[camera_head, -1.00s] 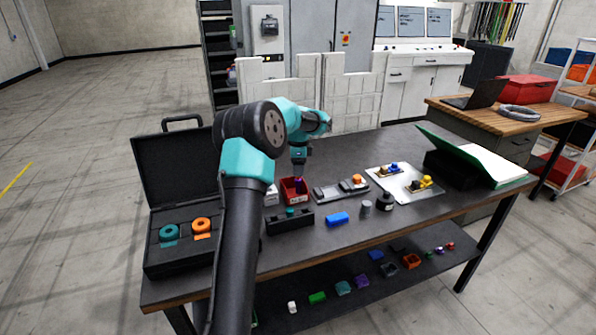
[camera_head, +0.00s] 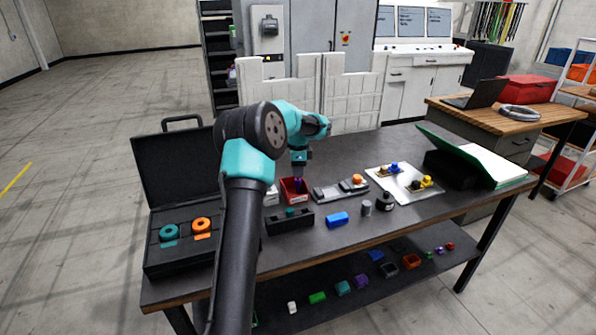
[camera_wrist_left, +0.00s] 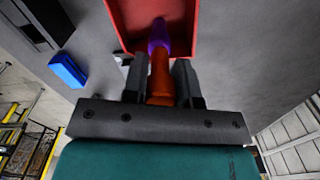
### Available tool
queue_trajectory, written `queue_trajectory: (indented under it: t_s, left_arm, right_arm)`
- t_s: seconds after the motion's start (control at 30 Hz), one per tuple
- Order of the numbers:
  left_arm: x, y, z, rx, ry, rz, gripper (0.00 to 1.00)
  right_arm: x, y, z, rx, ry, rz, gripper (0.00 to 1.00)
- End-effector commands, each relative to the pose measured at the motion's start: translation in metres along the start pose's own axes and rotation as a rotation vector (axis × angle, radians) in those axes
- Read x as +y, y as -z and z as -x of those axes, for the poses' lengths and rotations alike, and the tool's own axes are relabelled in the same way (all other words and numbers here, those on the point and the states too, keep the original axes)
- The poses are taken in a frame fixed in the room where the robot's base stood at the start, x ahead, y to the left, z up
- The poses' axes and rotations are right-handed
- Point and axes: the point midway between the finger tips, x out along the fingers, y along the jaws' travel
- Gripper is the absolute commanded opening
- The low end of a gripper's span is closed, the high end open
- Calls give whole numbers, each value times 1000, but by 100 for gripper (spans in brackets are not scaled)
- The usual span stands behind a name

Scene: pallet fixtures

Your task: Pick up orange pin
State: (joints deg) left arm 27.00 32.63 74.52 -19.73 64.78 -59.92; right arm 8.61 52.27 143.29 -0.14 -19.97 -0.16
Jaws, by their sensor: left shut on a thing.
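My left gripper (camera_head: 299,171) points down over a small red bin (camera_head: 293,197) on the workbench. In the left wrist view, its fingers (camera_wrist_left: 160,82) are shut on the orange pin (camera_wrist_left: 160,76), seen as an orange shaft between them. A purple part (camera_wrist_left: 159,36) continues beyond the orange shaft, towards the red bin (camera_wrist_left: 122,22). I cannot tell if it is the pin's own tip or another piece. In the head view the purple part (camera_head: 298,183) shows just below the fingers, at the bin. My right gripper is not in view.
A black holder block (camera_head: 290,222) and a blue block (camera_head: 337,219) lie in front of the bin. A grey fixture (camera_head: 328,194) is to its right, then a light plate (camera_head: 412,188) with parts. An open black case (camera_head: 163,262) stands at the left.

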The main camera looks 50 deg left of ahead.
Motion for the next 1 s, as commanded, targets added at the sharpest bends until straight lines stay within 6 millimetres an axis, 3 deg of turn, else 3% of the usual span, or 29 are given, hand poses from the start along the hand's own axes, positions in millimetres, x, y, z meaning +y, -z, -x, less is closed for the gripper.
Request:
queue_trajectory:
  t_s: [0.2, 0.57, 1.0]
  left_arm:
    - [0, 0, 0, 0, 0, 0, 2]
    - [0, 0, 4, 0, 1, 0, 2]
    - [5, 0, 36, 0, -1, 0, 2]
  right_arm:
    - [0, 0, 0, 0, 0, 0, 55]
    - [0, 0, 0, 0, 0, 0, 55]
    - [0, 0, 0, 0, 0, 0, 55]
